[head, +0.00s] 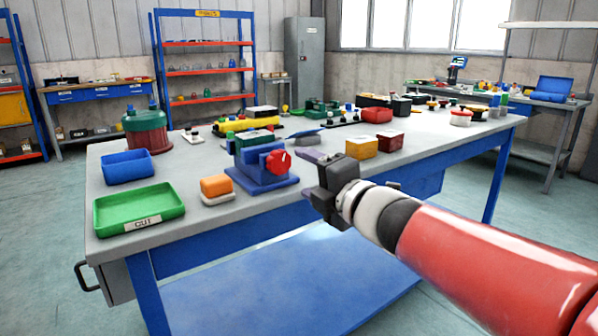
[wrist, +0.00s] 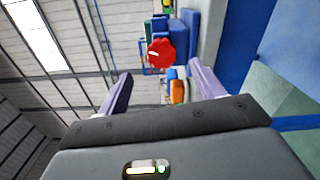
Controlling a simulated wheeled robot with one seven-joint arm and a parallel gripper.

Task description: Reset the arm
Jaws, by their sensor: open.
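My gripper (head: 314,172) is at the front edge of the workbench, just right of the blue block-like fixture (head: 262,170) with a red knob (head: 278,161). Its two fingers point toward the bench. In the wrist view my gripper (wrist: 160,88) shows its two fingers spread apart with nothing between them. The red knob (wrist: 160,53) appears beyond the fingertips, apart from them. My red and grey arm reaches in from the lower right of the head view.
The workbench (head: 190,222) carries a green tray (head: 138,208), a blue bin (head: 128,167), an orange block (head: 215,186) and a dark red pot (head: 146,130). A yellow box (head: 361,147) stands behind my gripper. Many small parts line the back. Floor (head: 545,235) is clear at right.

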